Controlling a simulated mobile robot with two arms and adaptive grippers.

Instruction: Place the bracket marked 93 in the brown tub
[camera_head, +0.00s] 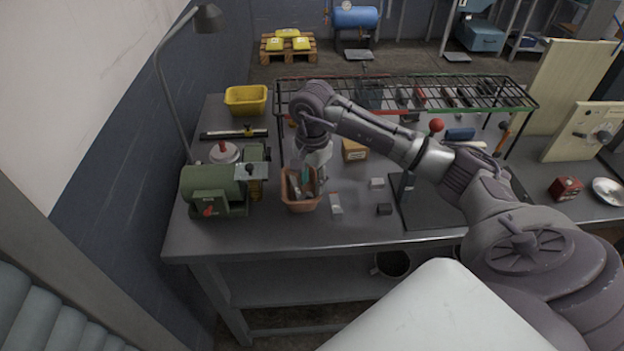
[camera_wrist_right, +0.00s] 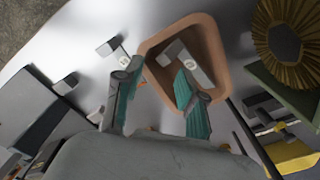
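The brown tub (camera_head: 301,206) stands near the front left of the bench; it also shows in the wrist view (camera_wrist_right: 211,38). A grey bracket with a pale label (camera_wrist_right: 203,70) lies inside it; the number is too small to read. My right gripper (camera_head: 309,178) is low over the tub, its fingers apart. In the wrist view the right gripper (camera_wrist_right: 159,76) has one teal-padded finger over the tub and the other outside its rim, with nothing visible between them. Another labelled grey bracket (camera_head: 336,204) lies on the bench right of the tub. My left gripper is not in view.
Small grey pieces (camera_head: 377,183) (camera_head: 384,209) lie further right, by a dark board. A green grinder (camera_head: 214,188) stands close left of the tub. A cardboard box (camera_head: 354,150), a wire rack (camera_head: 430,95) and a yellow bin (camera_head: 246,99) are behind. The bench front is clear.

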